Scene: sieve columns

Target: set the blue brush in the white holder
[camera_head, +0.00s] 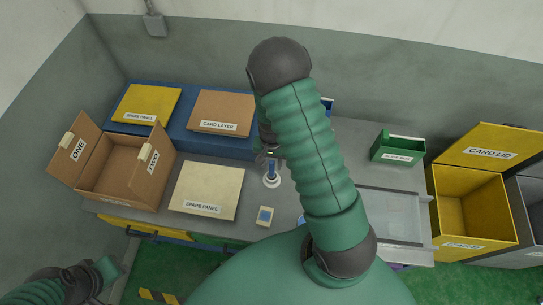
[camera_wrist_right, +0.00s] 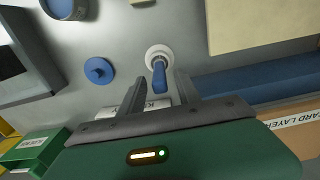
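The blue brush (camera_head: 271,167) stands upright in the round white holder (camera_head: 271,181) on the grey table in the head view. In the right wrist view the brush's blue handle (camera_wrist_right: 160,76) rises from the white ring of the holder (camera_wrist_right: 158,52). My right gripper (camera_wrist_right: 160,77) is open, with a finger on each side of the handle and gaps visible. In the head view my right gripper (camera_head: 267,143) is mostly hidden behind my arm, just behind the brush. My left gripper (camera_head: 75,285) is at the lower left, away from the table; its fingers are unclear.
A spare panel (camera_head: 212,180) lies left of the holder, and a small block with a blue square (camera_head: 265,215) in front. An open cardboard box (camera_head: 112,181) stands left; a green box (camera_head: 398,149) and yellow bin (camera_head: 448,200) right. A blue disc (camera_wrist_right: 99,70) lies near the holder.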

